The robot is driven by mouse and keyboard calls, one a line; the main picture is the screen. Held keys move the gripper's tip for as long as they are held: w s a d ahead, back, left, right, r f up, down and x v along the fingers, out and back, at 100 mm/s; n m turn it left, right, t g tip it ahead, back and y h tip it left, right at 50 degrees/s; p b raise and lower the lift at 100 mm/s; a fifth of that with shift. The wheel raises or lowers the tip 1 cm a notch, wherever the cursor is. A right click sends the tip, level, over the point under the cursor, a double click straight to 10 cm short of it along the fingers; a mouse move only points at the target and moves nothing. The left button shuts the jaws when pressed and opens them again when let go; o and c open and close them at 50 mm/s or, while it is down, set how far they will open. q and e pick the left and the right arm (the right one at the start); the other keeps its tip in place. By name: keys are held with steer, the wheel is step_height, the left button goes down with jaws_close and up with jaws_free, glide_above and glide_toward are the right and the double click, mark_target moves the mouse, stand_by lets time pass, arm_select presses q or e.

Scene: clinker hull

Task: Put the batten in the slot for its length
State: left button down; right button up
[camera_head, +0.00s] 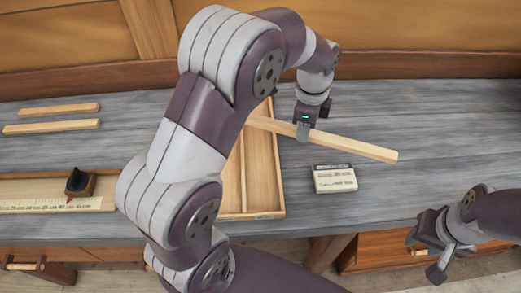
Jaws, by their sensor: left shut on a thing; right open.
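A pale wooden batten (350,147) is in my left gripper (303,131), slanting down to the right. My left gripper is shut on it, and its left part extends over the slotted wooden tray. The tray (283,190) lies on the bench with long slots divided by thin walls. My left arm hides much of the tray's left side. My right gripper (432,248) is open and empty at the lower right, in front of the bench edge.
Two other battens (58,108) (52,126) lie at the back left. A measuring board with a ruler (45,204) and a dark stop block (80,182) is at the left. A small card with writing (334,182) lies right of the tray. The bench's right side is clear.

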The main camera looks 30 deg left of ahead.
arm_select(q)
steer(key=n, duration=0.2)
steer(key=n+b, duration=0.1)
steer(key=s+n, duration=0.1)
steer(key=n, duration=0.1)
steer(key=shift+d+f+n, duration=0.3)
steer(key=shift+d, duration=0.05)
steer(key=n, duration=1.7)
glide_above(259, 155)
step_height(259, 155, down, 7)
steer(key=shift+w+r+p, duration=0.1)
steer(key=shift+p, duration=0.35)
step_height(259, 155, down, 4)
steer(key=shift+r, duration=0.1)
steer(key=shift+f, duration=0.25)
steer(key=c, duration=0.8)
jaws_free()
steer(key=shift+c, duration=0.2)
steer(key=shift+r, duration=0.2)
step_height(259, 155, up, 12)
steer(key=s+d+f+m, duration=0.1)
steer(key=s+d+m, duration=0.2)
steer(key=s, duration=0.2)
steer(key=s+d+f+m+t, duration=0.1)
steer(key=s+d+f+m, duration=0.1)
steer(key=s, duration=0.4)
steer(key=shift+s+d+f+m, duration=0.15)
steer(key=shift+d+f+m, duration=0.05)
steer(key=shift+d+m, duration=0.65)
